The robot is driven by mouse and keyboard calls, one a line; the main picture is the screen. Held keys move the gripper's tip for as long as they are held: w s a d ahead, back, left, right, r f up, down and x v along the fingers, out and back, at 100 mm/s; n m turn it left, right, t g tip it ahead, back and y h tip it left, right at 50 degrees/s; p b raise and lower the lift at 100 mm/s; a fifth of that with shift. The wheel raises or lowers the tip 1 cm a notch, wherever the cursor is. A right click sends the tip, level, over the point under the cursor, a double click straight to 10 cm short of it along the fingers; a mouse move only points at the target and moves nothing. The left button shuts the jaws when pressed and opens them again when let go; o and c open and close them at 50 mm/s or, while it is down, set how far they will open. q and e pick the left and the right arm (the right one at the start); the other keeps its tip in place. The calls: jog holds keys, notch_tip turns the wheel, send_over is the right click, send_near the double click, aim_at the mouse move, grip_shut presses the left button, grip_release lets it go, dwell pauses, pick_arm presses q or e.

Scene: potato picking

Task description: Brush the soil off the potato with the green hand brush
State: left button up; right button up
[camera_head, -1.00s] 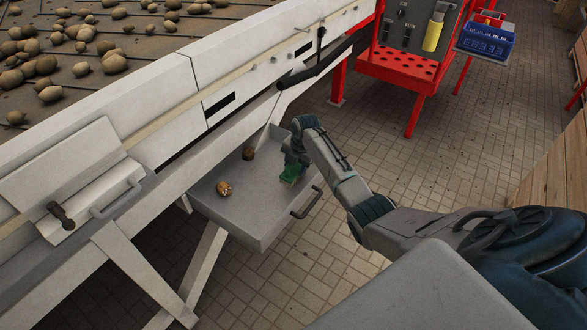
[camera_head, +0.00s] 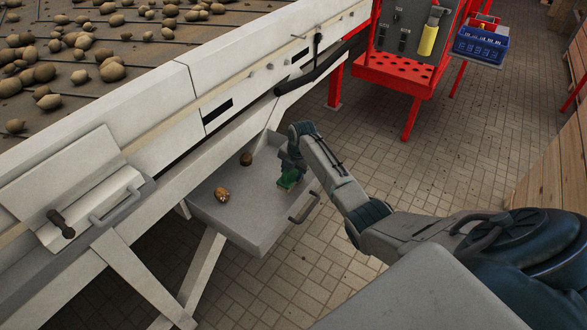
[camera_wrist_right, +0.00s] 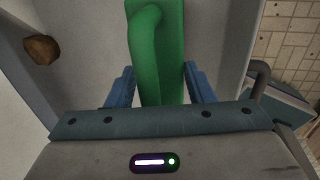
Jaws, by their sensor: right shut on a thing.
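A green hand brush (camera_head: 289,179) is held by my right gripper (camera_head: 288,171) over the right part of a grey tray (camera_head: 262,216). In the right wrist view the brush (camera_wrist_right: 146,50) lies between the two blue fingers of the gripper (camera_wrist_right: 160,86), which is shut on it. A potato with patchy orange-brown and pale skin (camera_head: 222,194) lies in the tray, left of the brush and apart from it. A darker brown lump (camera_head: 246,159) lies by the tray's back. One brown lump (camera_wrist_right: 42,49) shows in the right wrist view. The bristles are hidden. My left gripper is out of view.
A white machine frame (camera_head: 150,85) with many potatoes on its bed runs above the tray's far side. The tray has a handle (camera_head: 304,207) at its right front. A red stand (camera_head: 400,80) and a blue crate (camera_head: 482,45) stand farther back. Paved floor lies right of the tray.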

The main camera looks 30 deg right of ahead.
jog(key=shift+s+a+p, duration=0.3)
jog(key=shift+a+p, duration=0.2)
jog(key=shift+a, duration=0.25)
jog(key=shift+w+d+f+b, duration=0.2)
jog(key=shift+d+b, duration=0.3)
jog(key=shift+w+d+r+b, duration=0.1)
jog(key=shift+w+d+b, duration=0.25)
jog(key=shift+d, duration=0.35)
jog(key=shift+w+d+b, duration=0.25)
jog(key=shift+d+b, duration=0.15)
jog(key=shift+d, duration=0.25)
jog(key=shift+s+a+r+p, duration=0.2)
jog(key=shift+a+p, duration=0.3)
jog(key=shift+p, duration=0.1)
jog(key=shift+s+a+f+p, duration=0.1)
jog(key=shift+s+a+p, duration=0.15)
jog(key=shift+a, duration=0.2)
notch_tip(320, 180, up, 7)
jog(key=p, duration=0.6)
